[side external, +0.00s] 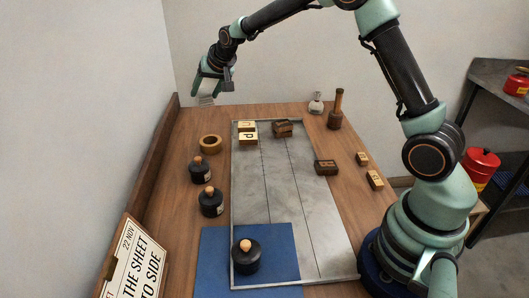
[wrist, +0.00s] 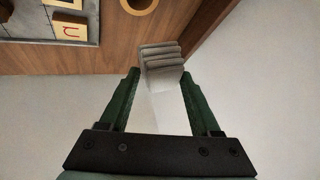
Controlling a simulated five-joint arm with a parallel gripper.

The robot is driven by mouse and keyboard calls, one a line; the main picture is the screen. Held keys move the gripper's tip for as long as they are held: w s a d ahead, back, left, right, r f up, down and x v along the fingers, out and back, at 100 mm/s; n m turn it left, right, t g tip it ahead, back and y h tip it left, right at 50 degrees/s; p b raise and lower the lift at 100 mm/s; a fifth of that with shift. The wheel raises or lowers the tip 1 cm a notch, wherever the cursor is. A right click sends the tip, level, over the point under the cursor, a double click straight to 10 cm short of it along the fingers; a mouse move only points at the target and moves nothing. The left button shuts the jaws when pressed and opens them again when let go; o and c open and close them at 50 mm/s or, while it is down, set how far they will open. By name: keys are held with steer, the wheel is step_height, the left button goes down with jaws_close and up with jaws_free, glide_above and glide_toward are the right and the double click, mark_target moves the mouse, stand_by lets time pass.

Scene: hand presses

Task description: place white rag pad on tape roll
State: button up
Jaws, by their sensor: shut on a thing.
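The white rag pad (wrist: 161,62) is a folded, layered pale grey-white block held between the fingertips of my gripper (wrist: 160,76). In the side external view my gripper (side external: 212,84) is high at the far left end of the table, with the pad (side external: 206,99) hanging below its fingers. The tape roll (side external: 210,143) is a tan-brown ring lying flat on the wooden table, nearer the camera than the pad and below it. In the wrist view part of the tape roll (wrist: 139,3) shows at the top edge, apart from the pad.
Two black knobbed pots (side external: 200,170) stand nearer the camera than the roll. A metal tray (side external: 290,180) with several letter blocks (side external: 247,139) lies to its right. A third black pot (side external: 246,257) sits on blue sheet. A raised wooden edge (side external: 157,175) and wall bound the left.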

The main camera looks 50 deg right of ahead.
step_height(320, 180, down, 13)
steer(key=shift+r, duration=0.1)
stand_by(0.3)
steer(key=o, duration=1.3)
steer(key=shift+o, duration=0.2)
